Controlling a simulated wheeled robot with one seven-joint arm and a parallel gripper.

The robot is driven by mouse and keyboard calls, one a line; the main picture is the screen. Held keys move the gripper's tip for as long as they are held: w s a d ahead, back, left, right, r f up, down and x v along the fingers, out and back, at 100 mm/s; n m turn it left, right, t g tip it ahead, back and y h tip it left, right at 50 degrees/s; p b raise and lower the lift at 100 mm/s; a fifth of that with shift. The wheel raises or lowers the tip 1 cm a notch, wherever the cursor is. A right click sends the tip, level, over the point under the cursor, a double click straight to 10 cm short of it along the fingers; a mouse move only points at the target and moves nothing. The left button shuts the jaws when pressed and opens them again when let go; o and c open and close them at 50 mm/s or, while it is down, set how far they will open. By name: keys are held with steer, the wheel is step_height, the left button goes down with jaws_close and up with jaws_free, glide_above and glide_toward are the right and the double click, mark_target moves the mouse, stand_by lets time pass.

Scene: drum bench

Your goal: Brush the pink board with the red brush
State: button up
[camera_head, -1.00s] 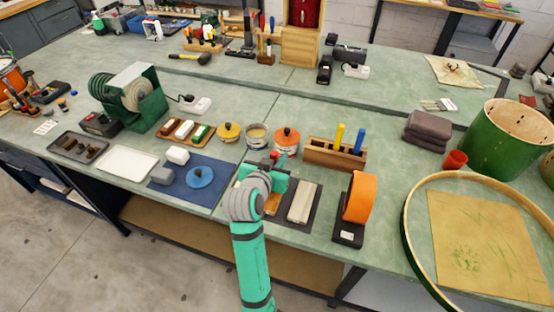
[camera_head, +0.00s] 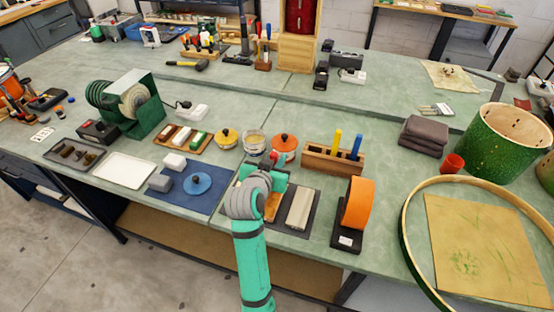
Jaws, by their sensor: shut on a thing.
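My gripper (camera_head: 276,172) is over the near edge of the bench, above a dark mat (camera_head: 313,213). My own wrist hides most of its jaws. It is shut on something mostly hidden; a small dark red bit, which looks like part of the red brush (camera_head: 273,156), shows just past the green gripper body. On the mat lie a pale cream board (camera_head: 299,208) and an orange-tan board (camera_head: 272,206), partly covered by my wrist. I cannot make out a clearly pink board; it may be hidden behind my wrist. I cannot tell whether the brush touches a board.
An orange tape wheel (camera_head: 358,203) stands right of the mat. A wooden block (camera_head: 320,158) with yellow and blue handles and an orange-lidded pot (camera_head: 285,143) stand behind. A blue mat (camera_head: 208,203) lies left. A large hoop (camera_head: 410,215) is at right.

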steer(key=shift+w, duration=0.1)
steer(key=shift+w+d, duration=0.25)
steer(key=shift+w, duration=0.4)
steer(key=shift+w+d, duration=0.25)
steer(key=shift+w, duration=0.4)
steer(key=shift+r, duration=3)
steer(key=shift+a, duration=0.1)
